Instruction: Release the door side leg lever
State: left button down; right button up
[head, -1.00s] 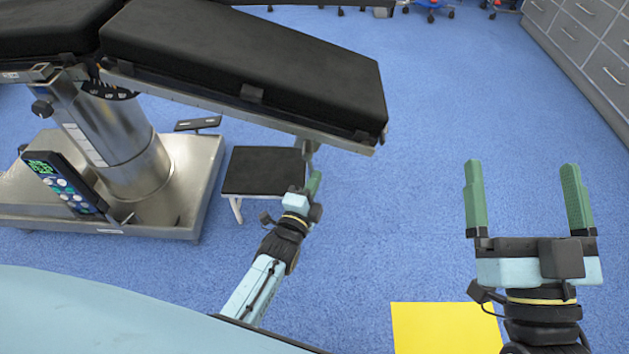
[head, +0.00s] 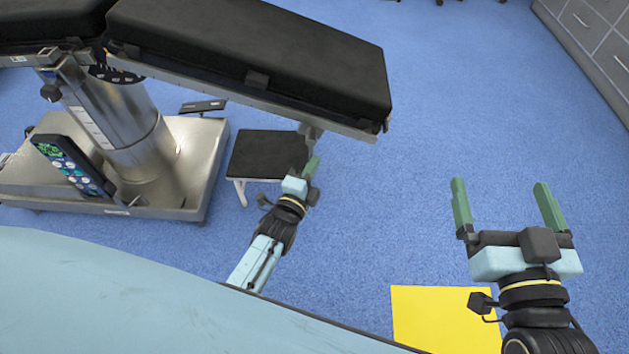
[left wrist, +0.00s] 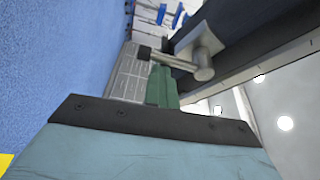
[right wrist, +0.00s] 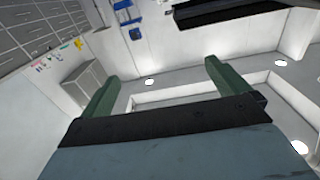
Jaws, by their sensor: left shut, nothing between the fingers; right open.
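The operating table's leg section (head: 250,55) is a long black pad on a metal rail, sloping down to the right. A grey metal lever fitting (head: 312,132) hangs under its near right end. In the left wrist view the lever (left wrist: 172,60) is a metal rod with a dark tip, joined to a round metal pivot (left wrist: 204,72). My left gripper (head: 313,163) is shut and empty, just below the lever. Its green fingers (left wrist: 160,72) appear very close to the rod; I cannot tell whether they touch. My right gripper (head: 499,184) is open and empty, over the floor at right.
A small black-topped step stool (head: 265,153) stands behind my left gripper. The table's metal column and base (head: 195,165) are at left, with a hand control (head: 70,165). A yellow floor patch (head: 440,318) lies below my right gripper. Grey drawers (head: 590,40) stand far right; blue floor between is clear.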

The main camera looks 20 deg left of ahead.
pick_arm(q)
jog(key=s+d+p, duration=0.3)
jog(key=s, duration=0.8)
pick_arm(e)
jog(key=s+d+f+g+h, duration=0.3)
jog(key=s+f+g, duration=0.3)
jog(key=f+g, duration=0.3)
notch_tip(320, 180, down, 3)
jog(key=shift+s+d+r, duration=0.15)
jog(key=shift+d+r, duration=0.05)
jog(key=shift+d, duration=0.35)
